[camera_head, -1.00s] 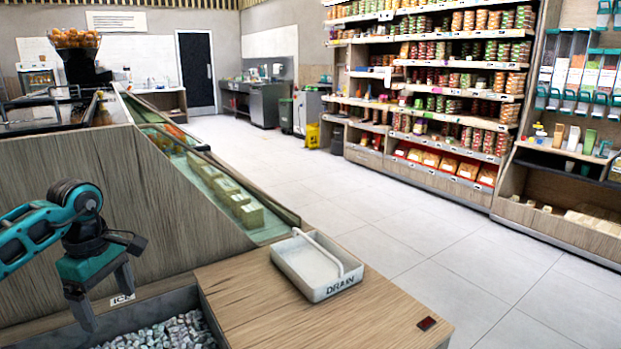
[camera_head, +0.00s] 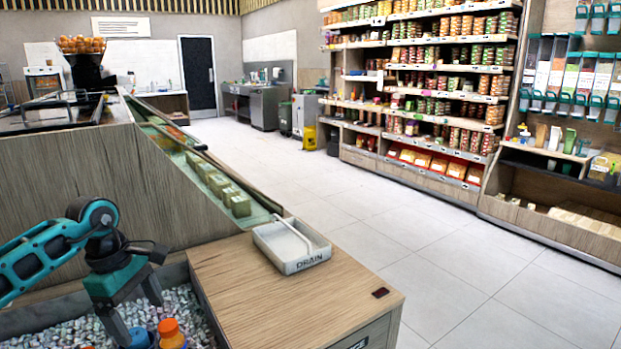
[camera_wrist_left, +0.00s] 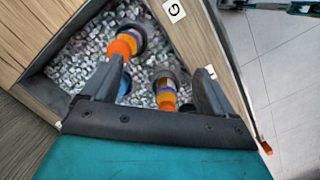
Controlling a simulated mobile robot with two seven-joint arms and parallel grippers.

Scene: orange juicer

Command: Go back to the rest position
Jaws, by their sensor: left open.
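My left gripper (camera_head: 140,316) is open and empty, hanging fingers-down over the ice bin (camera_head: 40,318) at the lower left of the head view. An orange-capped bottle (camera_head: 171,333) and a blue item (camera_head: 139,338) stand in the ice just below and beside the fingers. In the left wrist view, the open fingers (camera_wrist_left: 157,75) spread over the ice. One orange bottle (camera_wrist_left: 122,45) is near the left finger, and another orange bottle (camera_wrist_left: 166,95) shows between the fingers, seemingly below them.
A wooden counter (camera_head: 300,300) with a white DRAIN tray (camera_head: 290,247) lies right of the ice bin. A glass display (camera_head: 215,185) and wood panel (camera_head: 90,190) stand behind the gripper. The tiled floor (camera_head: 430,260) on the right is free, before stocked shelves (camera_head: 430,90).

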